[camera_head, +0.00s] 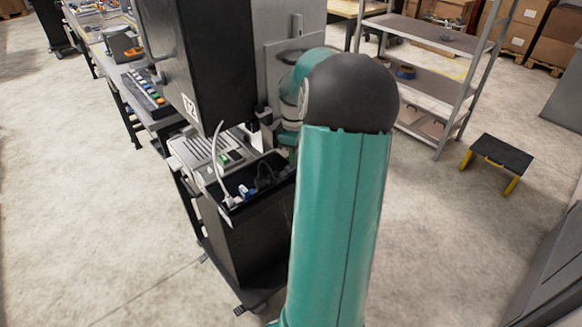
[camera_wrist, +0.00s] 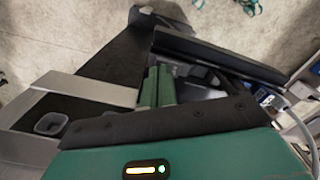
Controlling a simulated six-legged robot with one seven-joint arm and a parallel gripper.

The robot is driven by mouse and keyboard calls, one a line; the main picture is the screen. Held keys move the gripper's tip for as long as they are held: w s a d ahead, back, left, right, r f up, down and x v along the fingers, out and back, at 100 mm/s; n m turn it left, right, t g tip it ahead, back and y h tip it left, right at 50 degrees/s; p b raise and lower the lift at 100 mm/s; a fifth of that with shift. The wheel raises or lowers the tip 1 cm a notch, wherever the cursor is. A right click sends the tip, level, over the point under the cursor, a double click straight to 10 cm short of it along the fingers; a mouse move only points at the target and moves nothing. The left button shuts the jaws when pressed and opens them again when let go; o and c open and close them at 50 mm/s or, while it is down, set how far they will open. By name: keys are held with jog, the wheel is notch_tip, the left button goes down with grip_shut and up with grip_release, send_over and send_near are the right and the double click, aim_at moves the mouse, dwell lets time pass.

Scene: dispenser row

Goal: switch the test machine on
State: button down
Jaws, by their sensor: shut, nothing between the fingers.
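The test machine (camera_head: 205,55) is a tall black housing labelled 72, with a grey ribbed base (camera_head: 190,150) below it. A small green switch or button (camera_head: 224,159) shows on the base, beside another small dark control; whether it is on or off I cannot tell. My gripper (camera_wrist: 160,70) shows in the wrist view as two green fingers side by side, closed and empty. They are over or near a black open box, and I see no clear contact. In the head view my arm hides much of the gripper and the machine's right side.
A black bin (camera_head: 245,230) with cables and plugs stands in front of the machine. A white cable arcs over the base. A bench (camera_head: 110,60) with a button panel runs back left. Shelving (camera_head: 430,90) and a black step stool (camera_head: 500,153) stand right. Floor is clear at left.

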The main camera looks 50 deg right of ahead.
jog(key=shift+f, duration=0.35)
jog(key=shift+r, duration=3.55)
jog(key=w+a+r+m+t+h, duration=0.1)
jog(key=a+r, duration=0.3)
jog(key=a, duration=0.8)
jog(key=w+a+r+t+h, duration=0.15)
jog(key=a+r, duration=0.25)
jog(key=a, duration=0.7)
jog(key=s+a+m+t+y, duration=0.1)
jog(key=s+a, duration=0.4)
jog(key=a, duration=0.4)
jog(key=s+a+f+m+t+y, duration=0.1)
jog(key=s+a+t, duration=0.1)
jog(key=s+a, duration=0.3)
jog(key=a, duration=0.4)
jog(key=shift+a+f, duration=0.15)
jog(key=shift+a, duration=0.05)
